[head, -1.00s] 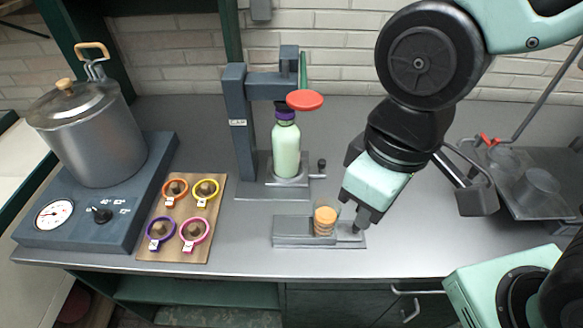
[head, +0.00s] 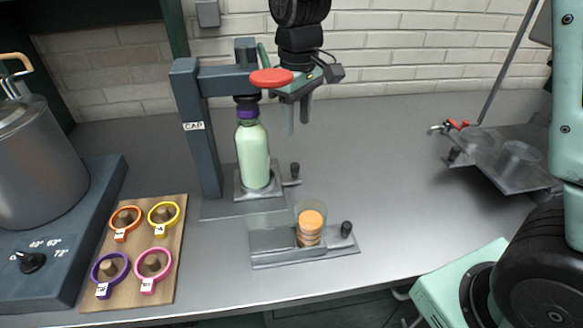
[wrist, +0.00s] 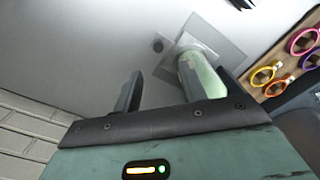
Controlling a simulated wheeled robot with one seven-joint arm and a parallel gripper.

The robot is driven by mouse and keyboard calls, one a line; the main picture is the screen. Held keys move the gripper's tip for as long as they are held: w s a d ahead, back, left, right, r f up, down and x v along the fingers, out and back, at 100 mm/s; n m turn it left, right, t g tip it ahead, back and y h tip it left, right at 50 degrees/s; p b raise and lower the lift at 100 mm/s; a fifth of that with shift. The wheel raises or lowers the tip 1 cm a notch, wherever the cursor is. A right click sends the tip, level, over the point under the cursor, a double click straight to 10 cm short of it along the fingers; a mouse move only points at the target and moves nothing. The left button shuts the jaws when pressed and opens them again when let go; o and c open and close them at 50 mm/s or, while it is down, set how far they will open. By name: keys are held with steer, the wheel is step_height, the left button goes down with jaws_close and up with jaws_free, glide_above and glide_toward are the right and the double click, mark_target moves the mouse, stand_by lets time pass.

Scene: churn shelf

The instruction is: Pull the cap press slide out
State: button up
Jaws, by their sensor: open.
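A pale green bottle (head: 254,158) with a purple cap stands upright on the slide. My gripper (head: 297,120) is open and empty, pointing down above the knob and right of the bottle. In the wrist view the knob (wrist: 158,45) shows beyond the gap between my fingers (wrist: 180,88), apart from them; the bottle (wrist: 199,76) is partly behind one finger.
A front fixture (head: 275,243) holds a clear cup with orange discs (head: 311,226) and has its own knob (head: 347,229). A wooden board (head: 137,285) with coloured rings lies at left, beside the pot (head: 38,165).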

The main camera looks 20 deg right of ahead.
mark_target(295, 165)
steer(key=f, duration=1.2)
steer(key=shift+w+f, duration=0.1)
steer(key=shift+w, duration=0.25)
jaws_close()
